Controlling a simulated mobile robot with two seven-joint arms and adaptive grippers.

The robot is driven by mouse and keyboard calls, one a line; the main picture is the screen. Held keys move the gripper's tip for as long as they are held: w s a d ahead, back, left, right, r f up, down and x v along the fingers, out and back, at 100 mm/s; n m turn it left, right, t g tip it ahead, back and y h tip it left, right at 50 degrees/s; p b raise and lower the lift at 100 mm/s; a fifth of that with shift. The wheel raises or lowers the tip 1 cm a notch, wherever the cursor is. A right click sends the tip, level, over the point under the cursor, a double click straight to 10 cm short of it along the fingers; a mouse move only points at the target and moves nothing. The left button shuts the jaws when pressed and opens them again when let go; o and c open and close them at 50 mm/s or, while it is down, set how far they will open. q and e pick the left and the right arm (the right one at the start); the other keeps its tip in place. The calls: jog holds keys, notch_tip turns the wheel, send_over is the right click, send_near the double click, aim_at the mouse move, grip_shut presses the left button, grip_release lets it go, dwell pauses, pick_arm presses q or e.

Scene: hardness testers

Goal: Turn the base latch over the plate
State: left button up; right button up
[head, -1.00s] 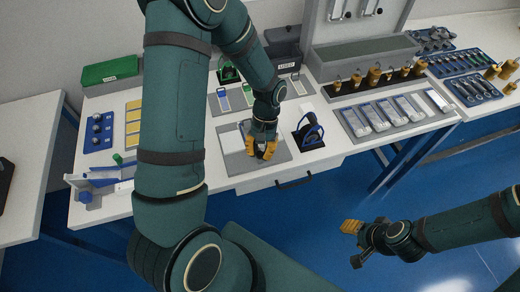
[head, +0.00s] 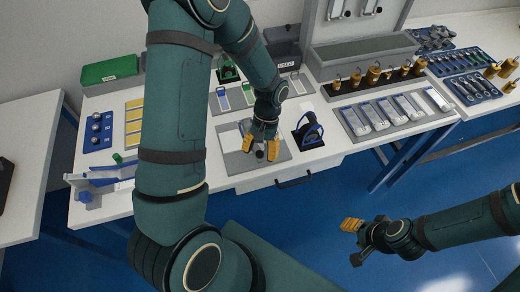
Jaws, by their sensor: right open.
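My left gripper (head: 260,148) is over the grey plate (head: 240,165) on the white workbench, its yellow fingertips spread apart. A small dark round knob (head: 260,155) shows between and just below the fingertips; it may be part of the base latch, but it is too small to tell. The arm and fingers hide much of the plate's middle. I cannot make out which way the latch points. My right gripper (head: 352,241) is open and empty, out over the blue floor in front of the bench.
A dark stand with a blue hoop-shaped tool (head: 309,131) is close on the right of the plate. A block rack with several brass pieces (head: 373,77) and a row of pale blocks (head: 395,108) lie further right. A blue and white holder (head: 101,178) is at the left front.

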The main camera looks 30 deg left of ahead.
pick_arm(q)
jog(key=shift+r, duration=0.1)
jog(key=v, duration=1.2)
